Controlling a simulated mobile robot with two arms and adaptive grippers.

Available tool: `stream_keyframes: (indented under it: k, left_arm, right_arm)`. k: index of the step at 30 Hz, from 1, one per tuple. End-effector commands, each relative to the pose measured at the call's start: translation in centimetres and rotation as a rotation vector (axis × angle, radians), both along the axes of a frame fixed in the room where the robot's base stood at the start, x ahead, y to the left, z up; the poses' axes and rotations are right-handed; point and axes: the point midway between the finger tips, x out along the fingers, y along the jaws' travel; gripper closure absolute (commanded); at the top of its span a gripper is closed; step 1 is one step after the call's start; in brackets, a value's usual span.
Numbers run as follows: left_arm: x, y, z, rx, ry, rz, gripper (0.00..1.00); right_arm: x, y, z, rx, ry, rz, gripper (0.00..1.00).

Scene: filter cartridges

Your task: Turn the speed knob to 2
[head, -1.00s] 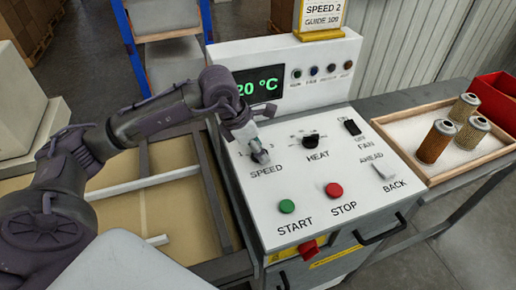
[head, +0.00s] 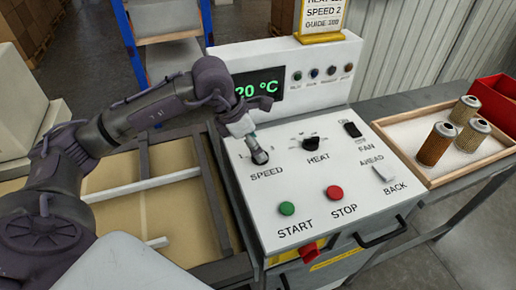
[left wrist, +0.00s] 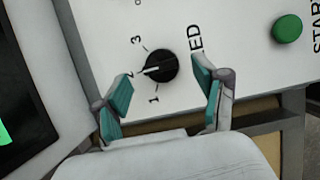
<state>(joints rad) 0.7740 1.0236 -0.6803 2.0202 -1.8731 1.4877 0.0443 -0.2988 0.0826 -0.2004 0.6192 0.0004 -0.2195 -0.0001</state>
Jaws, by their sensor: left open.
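The black speed knob (head: 260,157) is on the white control panel (head: 240,185), above the word SPEED. It also shows in the left wrist view (left wrist: 164,66), where its white pointer mark is at the 2, between the printed 1 and 3. My left gripper (head: 254,146) is just above the knob. In the left wrist view its teal-padded fingers (left wrist: 162,82) are spread wide, one on each side of the knob with gaps between, and hold nothing. My right gripper is not in view.
The HEAT knob (head: 311,143) and FAN switch (head: 352,129) are to the right. The green START button (head: 287,208) and red STOP button (head: 334,193) are nearer. A sign (head: 321,18) reading SPEED 2 stands on top. A wooden tray (head: 432,184) holds filter cartridges.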

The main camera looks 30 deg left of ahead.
Motion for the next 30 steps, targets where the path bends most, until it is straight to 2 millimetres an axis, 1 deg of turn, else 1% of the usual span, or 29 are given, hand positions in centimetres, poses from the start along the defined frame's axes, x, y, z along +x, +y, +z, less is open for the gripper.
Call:
stream_keyframes:
  k: [1,6,9,13,18,30]
  left_arm:
    - [-0.2,0.4,1.1,0.002,-0.004,0.001,0.29]
    - [-1.3,1.3,4.6,0.002,-0.005,0.001,0.29]
    - [-1.9,1.8,6.3,0.001,-0.004,0.002,0.29]
    - [-2.4,2.2,7.8,0.001,-0.002,0.002,0.29]
    - [-2.7,2.4,8.6,0.000,0.000,0.001,0.29]
    - [-2.7,2.4,8.7,0.000,0.000,0.000,0.29]
  right_arm:
    - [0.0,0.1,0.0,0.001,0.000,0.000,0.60]
    - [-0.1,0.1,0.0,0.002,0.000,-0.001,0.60]
    - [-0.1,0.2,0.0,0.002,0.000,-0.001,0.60]
    - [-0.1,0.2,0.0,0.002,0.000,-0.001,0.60]
    - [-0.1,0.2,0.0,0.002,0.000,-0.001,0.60]
    - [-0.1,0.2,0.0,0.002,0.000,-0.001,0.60]
